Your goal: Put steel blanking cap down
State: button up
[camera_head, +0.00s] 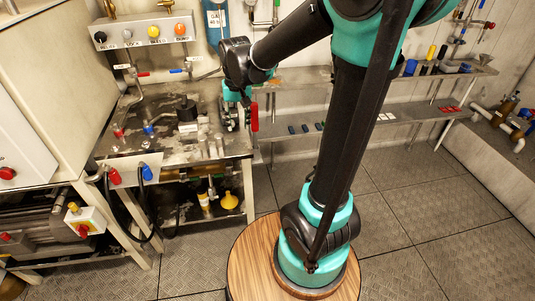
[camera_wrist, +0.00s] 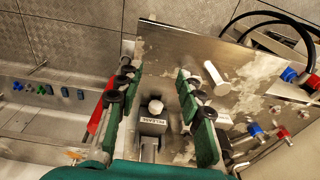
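My gripper (camera_wrist: 157,90) is over the right end of the steel bench, and its two green-padded fingers stand well apart. In the head view my gripper (camera_head: 236,101) is partly hidden by its own parts. Between and below the fingers is a block labelled "RELEASE" (camera_wrist: 153,122) with a pale rounded piece (camera_wrist: 155,106) at its top; I see gaps on both sides of it. A pale steel cylinder (camera_wrist: 214,77) stands on the bench to the right of the fingers. I cannot tell which of these is the blanking cap.
A red handle (camera_head: 254,117) is close beside my gripper at the bench's right edge. A black device (camera_head: 187,112) stands mid-bench. Red and blue fittings (camera_head: 148,130) are at the left. A wall shelf (camera_head: 345,122) holds several small parts.

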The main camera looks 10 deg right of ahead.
jog(key=s+d+f+t, duration=0.1)
jog(key=s+d+f, duration=0.3)
jog(key=s, duration=0.3)
jog(key=s+d+f+t, duration=0.2)
jog(key=s+d+f, duration=0.3)
jog(key=s+d, duration=0.2)
jog(key=shift+s+f, duration=0.3)
jog(key=shift+s, duration=0.15)
jog(key=shift+d, duration=0.1)
